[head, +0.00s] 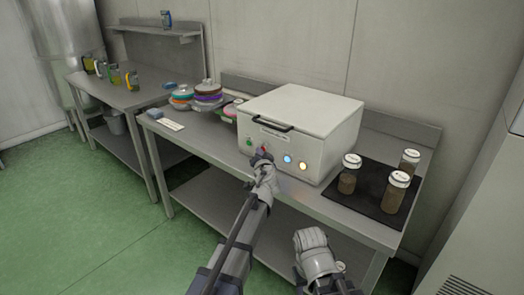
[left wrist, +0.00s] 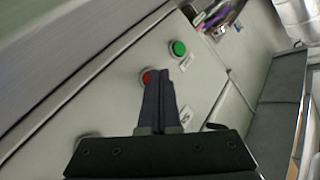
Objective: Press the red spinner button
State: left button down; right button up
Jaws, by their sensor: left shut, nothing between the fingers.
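The white spinner (head: 305,112) stands on the steel bench with a row of buttons on its front. The red button (head: 263,148) is just beyond my left gripper (head: 260,156), which partly covers it. In the left wrist view the red button (left wrist: 147,77) shows beside the fingertips of my left gripper (left wrist: 161,72), partly hidden by a finger. The fingers are shut with nothing between them. I cannot tell whether they touch the button. Part of my right arm shows at the bottom of the head view, but its gripper fingers do not.
Lidded jars (head: 396,193) stand on a dark mat (head: 371,187). Stacked coloured discs (head: 208,97) are left of the spinner.

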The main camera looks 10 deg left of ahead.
pick_arm(q)
jog(key=shift+s, duration=0.1)
jog(key=shift+s+a, duration=0.4)
jog(key=shift+s, duration=0.2)
dwell(0.3)
jog(key=s, duration=0.1)
jog(key=s+a, duration=0.1)
jog(key=s, duration=0.1)
jog(key=s+a, duration=0.1)
jog(key=shift+s+a, duration=0.15)
jog(key=shift+a, duration=0.1)
dwell(0.5)
